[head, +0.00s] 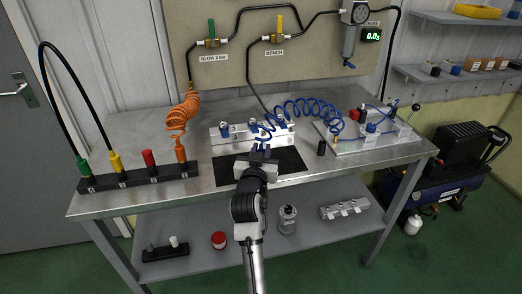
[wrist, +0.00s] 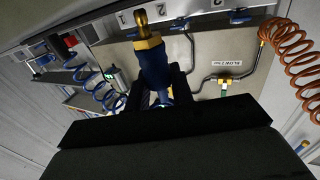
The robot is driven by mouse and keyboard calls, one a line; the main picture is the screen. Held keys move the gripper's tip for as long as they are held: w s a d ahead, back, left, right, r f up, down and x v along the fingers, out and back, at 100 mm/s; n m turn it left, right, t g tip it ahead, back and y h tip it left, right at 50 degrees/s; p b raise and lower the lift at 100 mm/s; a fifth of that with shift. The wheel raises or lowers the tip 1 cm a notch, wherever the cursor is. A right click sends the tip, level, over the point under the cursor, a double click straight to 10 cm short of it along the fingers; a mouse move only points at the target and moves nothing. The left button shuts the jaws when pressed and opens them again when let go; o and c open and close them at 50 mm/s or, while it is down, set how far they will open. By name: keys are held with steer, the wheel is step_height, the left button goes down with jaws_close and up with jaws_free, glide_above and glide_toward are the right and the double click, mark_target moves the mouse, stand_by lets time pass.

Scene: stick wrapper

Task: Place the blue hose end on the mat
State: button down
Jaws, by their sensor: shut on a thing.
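The blue hose end (wrist: 153,64), a blue body with a brass tip, stands between my gripper's fingers in the wrist view. My gripper (wrist: 156,92) is shut on it, with the brass tip pointing away from the palm. In the head view my gripper (head: 260,152) is over the back part of the black mat (head: 289,162), on the front middle of the bench. The blue coiled hose (head: 312,107) arches behind and to the right of my gripper. My gripper and arm hide part of the mat.
A white block with several blue couplings (head: 228,133) stands just behind the mat. A black strip with coloured plugs (head: 135,179) lies left. A small black cylinder (head: 321,148) stands right of the mat, near a plate with fittings (head: 345,145). The mat's right part is bare.

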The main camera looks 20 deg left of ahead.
steer(key=shift+f, duration=0.15)
steer(key=c, duration=1.2)
jaws_free()
